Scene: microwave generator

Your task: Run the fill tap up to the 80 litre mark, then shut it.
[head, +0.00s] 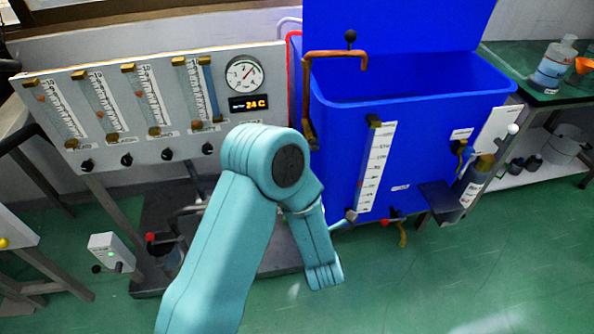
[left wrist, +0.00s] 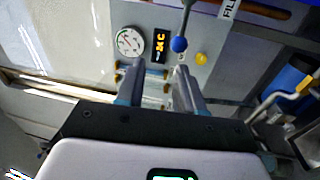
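The blue tank (head: 420,130) stands right of centre in the head view, with a white level scale (head: 375,165) on its front. Its figures are too small to read. A copper pipe (head: 335,54) with a dark round knob (head: 350,36) bends over the tank's left rim. In the left wrist view, a lever with a blue ball (left wrist: 179,44) stands close to a FILL label (left wrist: 229,8). My left gripper (left wrist: 158,78) is open, and the ball is just beyond its right finger, with no clear contact. My arm hides this gripper in the head view. My right gripper is not in view.
A panel (head: 110,95) with several flow tubes, a round dial (head: 244,74) and a 24 C display (head: 248,103) stands left of the tank. A yellow knob (left wrist: 201,59) is near the blue ball. A bench (head: 535,85) with a bottle (head: 553,65) is at right.

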